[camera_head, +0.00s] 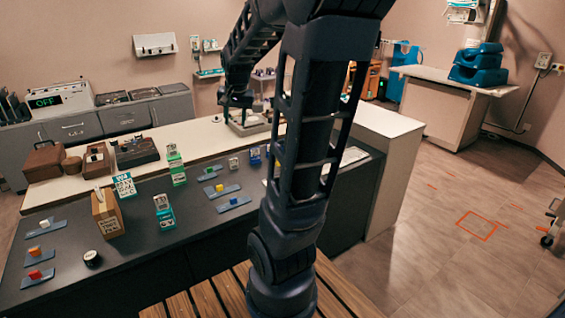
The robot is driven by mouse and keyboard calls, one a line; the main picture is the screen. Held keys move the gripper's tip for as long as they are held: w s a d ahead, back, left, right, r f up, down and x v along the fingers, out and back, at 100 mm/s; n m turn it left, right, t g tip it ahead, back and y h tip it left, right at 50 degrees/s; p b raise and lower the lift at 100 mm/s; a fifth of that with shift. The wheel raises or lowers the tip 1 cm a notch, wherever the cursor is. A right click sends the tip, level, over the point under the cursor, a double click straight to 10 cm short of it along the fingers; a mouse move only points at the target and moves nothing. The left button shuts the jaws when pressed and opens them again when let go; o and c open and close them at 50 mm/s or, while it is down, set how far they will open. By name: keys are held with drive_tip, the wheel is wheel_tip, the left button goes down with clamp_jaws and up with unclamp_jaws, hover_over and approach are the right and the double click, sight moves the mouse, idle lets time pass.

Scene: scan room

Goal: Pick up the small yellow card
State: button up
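Several small blue plates lie on the dark counter top (175,215), each with a small coloured piece on it. A small yellow piece (219,187), which may be the yellow card, sits on the middle plate (229,190) of the group right of centre. An orange-yellow piece (35,251) sits on a plate at the far left, so I cannot tell for sure which is the card. My gripper (237,112) hangs from my arm toward the far side of the counter, beyond and above these plates. Its fingers are dark and small, and their opening cannot be made out.
Brown cases (44,163) stand on the pale back ledge. My arm hides part of the counter's right side. Open floor (440,240) lies to the right.

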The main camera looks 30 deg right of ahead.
drive_tip(key=w+d+f+m+g+h, duration=0.1)
drive_tip(key=w+d+f+m, duration=0.3)
drive_tip(key=w+d+f, duration=0.4)
drive_tip(key=w+d+f+m+g+h, duration=0.1)
drive_tip(key=w+d+f+m, duration=0.3)
drive_tip(key=w+d+f, duration=0.4)
drive_tip(key=w+d+f+m+g+h, duration=0.1)
drive_tip(key=w+d+f+m, duration=0.3)
drive_tip(key=w+d+f, duration=0.4)
drive_tip(key=shift+w+d+f+g+h, duration=0.15)
drive_tip(key=shift+d+f, duration=0.45)
drive_tip(key=shift+d, duration=0.65)
drive_tip(key=shift+s+d+f+g+h, duration=0.1)
drive_tip(key=shift+d+f+h, duration=0.15)
drive_tip(key=shift+d+f, duration=0.7)
drive_tip(key=shift+w+d+f+g+h, duration=0.15)
drive_tip(key=shift+d+f+h, duration=0.1)
drive_tip(key=shift+d, duration=1.35)
drive_tip(key=shift+d+f, duration=0.3)
drive_tip(key=shift+f, duration=0.1)
drive_tip(key=x, duration=0.5)
drive_tip(key=shift+a, duration=0.1)
drive_tip(key=shift+a+x, duration=0.2)
drive_tip(key=shift+x, duration=1.15)
drive_tip(key=shift+a+x, duration=0.25)
drive_tip(key=shift+x, duration=1.1)
drive_tip(key=shift+f, duration=0.2)
clamp_jaws()
